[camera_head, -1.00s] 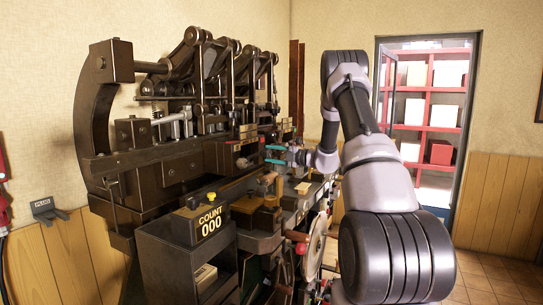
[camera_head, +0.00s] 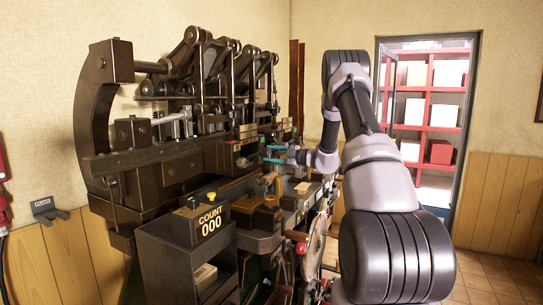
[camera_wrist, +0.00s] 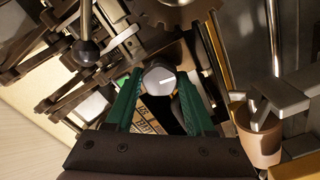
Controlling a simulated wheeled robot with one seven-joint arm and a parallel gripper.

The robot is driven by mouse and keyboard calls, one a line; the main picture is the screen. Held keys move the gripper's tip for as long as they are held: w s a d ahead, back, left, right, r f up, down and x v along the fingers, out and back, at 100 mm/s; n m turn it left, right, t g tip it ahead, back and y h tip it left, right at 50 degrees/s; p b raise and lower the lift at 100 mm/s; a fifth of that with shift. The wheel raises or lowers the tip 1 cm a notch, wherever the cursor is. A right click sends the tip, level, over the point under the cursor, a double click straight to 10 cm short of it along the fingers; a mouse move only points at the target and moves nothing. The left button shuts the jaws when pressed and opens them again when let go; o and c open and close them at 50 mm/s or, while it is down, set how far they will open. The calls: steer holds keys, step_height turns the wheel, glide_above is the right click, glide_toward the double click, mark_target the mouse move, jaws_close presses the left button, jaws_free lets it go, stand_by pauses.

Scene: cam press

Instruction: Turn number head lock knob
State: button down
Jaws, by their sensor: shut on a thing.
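The lock knob (camera_wrist: 159,79) is a round grey knob with a white pointer line, seen in the middle of the wrist view. The green fingers of my gripper (camera_wrist: 160,88) stand on both sides of it and are shut on it. The pointer line slants slightly up to the right. In the head view my gripper (camera_head: 275,154) reaches in from the right at the front of the dark press (camera_head: 190,165). The knob is too small to make out there.
A toothed gear (camera_wrist: 178,10) lies just above the knob, and a ball-ended lever (camera_wrist: 87,52) stands to the left. A brownish cup (camera_wrist: 259,138) holding metal parts is at right.

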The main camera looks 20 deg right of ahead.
steer(key=shift+f, duration=0.1)
steer(key=shift+c, duration=1.3)
jaws_free()
steer(key=v, duration=1.1)
